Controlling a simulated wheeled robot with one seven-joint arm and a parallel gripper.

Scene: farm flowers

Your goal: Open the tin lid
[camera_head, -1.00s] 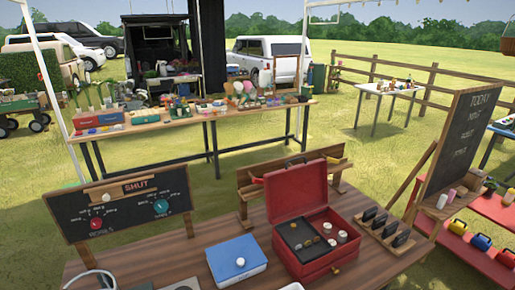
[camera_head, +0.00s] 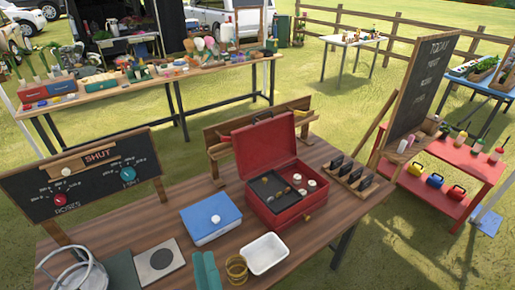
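A blue tin (camera_head: 211,225) with a round white knob (camera_head: 215,219) on its flat lid sits on the brown wooden table. Its lid looks shut. To its right stands a red box (camera_head: 285,209) with its own lid (camera_head: 264,146) raised; inside are a dark tray and several small round pieces. My gripper is not in view.
A white dish (camera_head: 264,254), a brass coil (camera_head: 236,268), teal gloves (camera_head: 206,272) and a pale plate with a dark disc (camera_head: 160,259) lie in front of the tin. A grey metal object (camera_head: 75,272) stands at the lower left. A chalkboard panel (camera_head: 82,177) stands behind left.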

